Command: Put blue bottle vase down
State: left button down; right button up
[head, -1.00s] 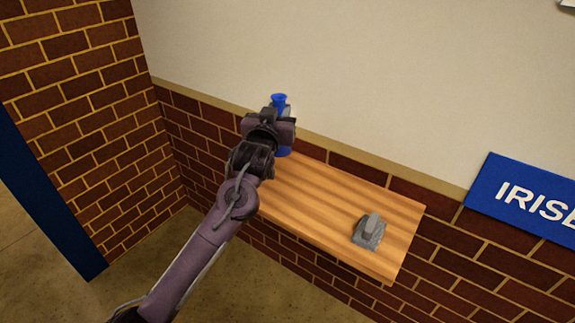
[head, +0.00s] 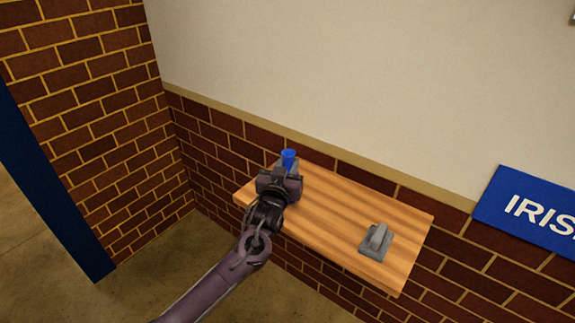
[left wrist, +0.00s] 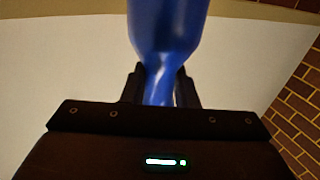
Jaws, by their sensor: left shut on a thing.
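The blue bottle vase (head: 288,156) shows its top above my left gripper (head: 284,172) in the head view, over the left part of a wooden shelf (head: 335,212). The gripper and arm hide its lower part, so I cannot tell whether it touches the shelf. In the left wrist view the blue bottle vase (left wrist: 164,30) has its narrow neck between the two dark fingers of my left gripper (left wrist: 160,85), which is shut on it. My right gripper is not in view.
A grey object (head: 376,241) with an upright part sits on the shelf's right end. The middle of the shelf is clear. A brick and cream wall runs behind, with a blue sign (head: 530,212) at the right. A brick side wall (head: 95,120) stands at the left.

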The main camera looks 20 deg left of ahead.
pick_arm(q)
jog(key=c, duration=1.2)
grip_release()
jog(key=shift+o, duration=0.4)
jog(key=shift+r, duration=0.1)
jog(key=s, duration=1.2)
jog(key=shift+d+f+b, duration=0.2)
jog(key=shift+d+b, duration=0.1)
jog(key=shift+b, duration=0.15)
